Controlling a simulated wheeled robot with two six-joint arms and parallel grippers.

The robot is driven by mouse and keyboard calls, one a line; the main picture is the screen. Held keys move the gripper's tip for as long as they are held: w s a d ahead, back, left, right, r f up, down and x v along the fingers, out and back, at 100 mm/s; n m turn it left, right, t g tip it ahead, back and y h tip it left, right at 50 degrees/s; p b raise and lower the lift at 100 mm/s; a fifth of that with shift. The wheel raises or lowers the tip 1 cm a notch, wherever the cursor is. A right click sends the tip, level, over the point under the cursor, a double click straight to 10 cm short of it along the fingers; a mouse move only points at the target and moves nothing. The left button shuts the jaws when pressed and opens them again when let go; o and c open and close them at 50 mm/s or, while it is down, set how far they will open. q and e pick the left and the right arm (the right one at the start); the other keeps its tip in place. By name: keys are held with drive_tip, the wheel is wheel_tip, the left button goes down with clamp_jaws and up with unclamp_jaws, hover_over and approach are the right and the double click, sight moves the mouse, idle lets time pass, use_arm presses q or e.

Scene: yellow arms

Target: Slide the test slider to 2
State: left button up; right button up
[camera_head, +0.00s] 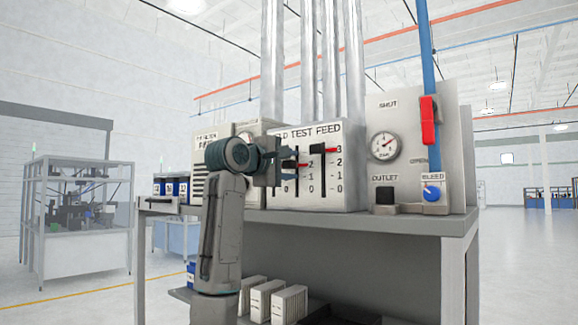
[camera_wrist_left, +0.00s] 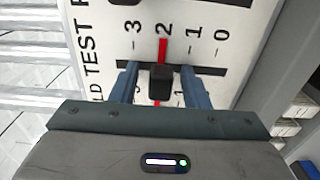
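The feed panel (camera_head: 348,190) is white, with black slots and scales from 0 to 3. In the left wrist view the test slider's black knob (camera_wrist_left: 161,79) sits in the slot aligned with the word TEST. Its red pointer (camera_wrist_left: 163,50) lines up with the 2. My left gripper (camera_head: 283,165) is in front of the panel. In the left wrist view its two blue-grey fingers (camera_wrist_left: 160,88) stand on either side of the knob, with a visible gap at each side. In the head view my gripper hides most of the knob. My right gripper is not in view.
The feed slider's black knob (camera_head: 320,150) stands near its 3, close right of my gripper. Further right are a gauge (camera_head: 384,146), a red handle (camera_head: 429,121) and a blue bleed knob (camera_head: 431,193). The grey bench (camera_head: 400,222) carries the panel.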

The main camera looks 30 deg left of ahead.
use_arm(q)
drive_tip(key=shift+s+f, duration=0.1)
drive_tip(key=shift+s, duration=0.15)
drive_tip(key=s+b, duration=0.6)
drive_tip(key=s, duration=0.4)
drive_tip(key=shift+s+a, duration=0.15)
drive_tip(key=shift+a, duration=0.25)
